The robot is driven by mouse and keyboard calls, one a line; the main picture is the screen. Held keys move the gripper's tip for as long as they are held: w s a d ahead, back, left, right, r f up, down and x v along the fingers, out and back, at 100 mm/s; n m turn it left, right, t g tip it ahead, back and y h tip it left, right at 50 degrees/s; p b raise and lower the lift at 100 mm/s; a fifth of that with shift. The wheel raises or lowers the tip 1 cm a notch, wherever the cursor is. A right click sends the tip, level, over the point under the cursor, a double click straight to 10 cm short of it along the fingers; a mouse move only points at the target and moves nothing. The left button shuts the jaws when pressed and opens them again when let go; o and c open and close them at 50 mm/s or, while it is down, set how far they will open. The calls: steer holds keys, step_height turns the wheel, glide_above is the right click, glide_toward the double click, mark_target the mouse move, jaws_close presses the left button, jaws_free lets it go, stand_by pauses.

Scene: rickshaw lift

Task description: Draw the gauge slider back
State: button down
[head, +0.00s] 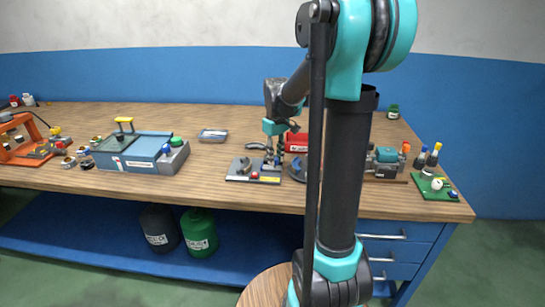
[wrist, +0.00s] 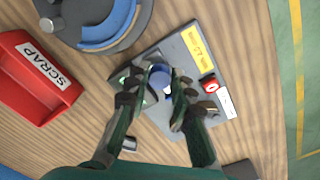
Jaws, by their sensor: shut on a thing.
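The gauge is a flat grey plate with a yellow label, a white label and a red button. The blue round knob (wrist: 160,75), seemingly the gauge slider's, stands on the plate between my fingertips. My gripper (wrist: 161,88) is shut on this knob, one finger on each side. In the head view my gripper (head: 272,158) reaches down over the gauge. The fingers hide the lower part of the knob and some of the plate.
A red SCRAP bin (wrist: 38,75) and a round grey fixture with a blue arc (wrist: 108,30) are close by. A blue-grey box (head: 135,152) stands left on the bench. A green mat (head: 435,187) with small items lies right. Bare wood fronts the gauge.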

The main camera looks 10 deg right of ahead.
mark_target(277, 159)
steer(key=c, duration=1.3)
jaws_free()
steer(key=shift+s+d, duration=0.1)
steer(key=shift+d, duration=0.15)
steer(key=shift+r, duration=0.1)
step_height(277, 159, up, 12)
